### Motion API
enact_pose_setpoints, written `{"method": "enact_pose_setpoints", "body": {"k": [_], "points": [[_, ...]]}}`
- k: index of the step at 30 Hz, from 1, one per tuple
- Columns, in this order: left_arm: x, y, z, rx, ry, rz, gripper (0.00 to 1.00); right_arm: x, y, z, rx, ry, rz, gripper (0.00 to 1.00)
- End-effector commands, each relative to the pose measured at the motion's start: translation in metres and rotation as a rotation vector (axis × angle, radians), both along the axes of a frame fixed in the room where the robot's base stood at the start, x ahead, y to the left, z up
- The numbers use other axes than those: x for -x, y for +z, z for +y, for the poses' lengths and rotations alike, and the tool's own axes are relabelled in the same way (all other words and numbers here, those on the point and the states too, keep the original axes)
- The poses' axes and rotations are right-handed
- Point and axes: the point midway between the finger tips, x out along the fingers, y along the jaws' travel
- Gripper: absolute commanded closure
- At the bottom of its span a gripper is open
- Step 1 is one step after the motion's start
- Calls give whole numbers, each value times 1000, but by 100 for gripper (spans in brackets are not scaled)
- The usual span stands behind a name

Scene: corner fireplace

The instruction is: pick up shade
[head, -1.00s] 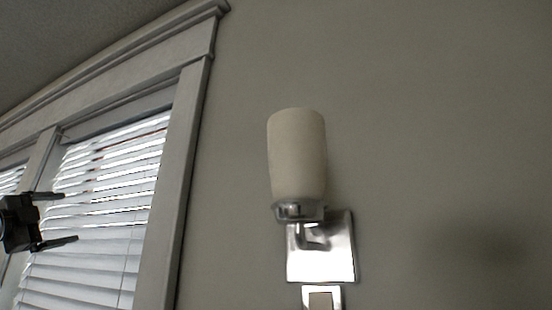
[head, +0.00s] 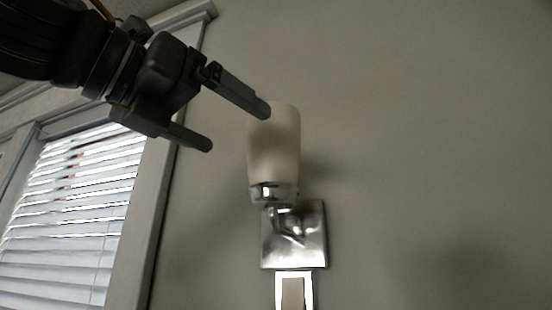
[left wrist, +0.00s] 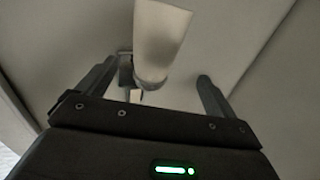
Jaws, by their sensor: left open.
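The shade (head: 273,150) is a cream cylinder standing upright on a chrome wall sconce (head: 294,236) in the head view. My left gripper (head: 237,127) is open and empty, coming in from the upper left. In the head view, one fingertip overlaps the shade's upper left edge and the other is left of it; I cannot tell whether they touch. In the left wrist view, the shade (left wrist: 160,38) is ahead, between the directions of the two open fingers (left wrist: 158,80), with its top cut off by the frame. My right gripper is not in view.
A window with white blinds (head: 70,205) and a pale frame (head: 158,210) is at the left. The plain grey wall (head: 430,130) to the right is clear. A framed item (head: 293,290) is just below the sconce.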

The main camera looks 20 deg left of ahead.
Motion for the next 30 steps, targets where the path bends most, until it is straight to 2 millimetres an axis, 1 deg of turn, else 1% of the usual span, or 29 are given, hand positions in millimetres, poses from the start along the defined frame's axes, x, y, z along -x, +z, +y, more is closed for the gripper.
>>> {"method": "enact_pose_setpoints", "body": {"k": [2,4,9,12,15,20,26,30], "points": [[-3,1,-1,-1,0,2,7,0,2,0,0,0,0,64],[-10,2,-4,0,-1,4,7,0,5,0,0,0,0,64],[-35,3,-17,1,-2,4,7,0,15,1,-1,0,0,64],[-45,2,-21,3,-1,3,7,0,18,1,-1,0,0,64],[-50,1,-23,4,-1,2,7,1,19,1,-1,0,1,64],[-53,2,-24,5,0,1,7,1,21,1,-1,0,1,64],[-79,5,-35,3,-2,5,7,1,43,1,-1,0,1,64],[-94,3,-43,4,-3,3,7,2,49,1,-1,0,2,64]]}}
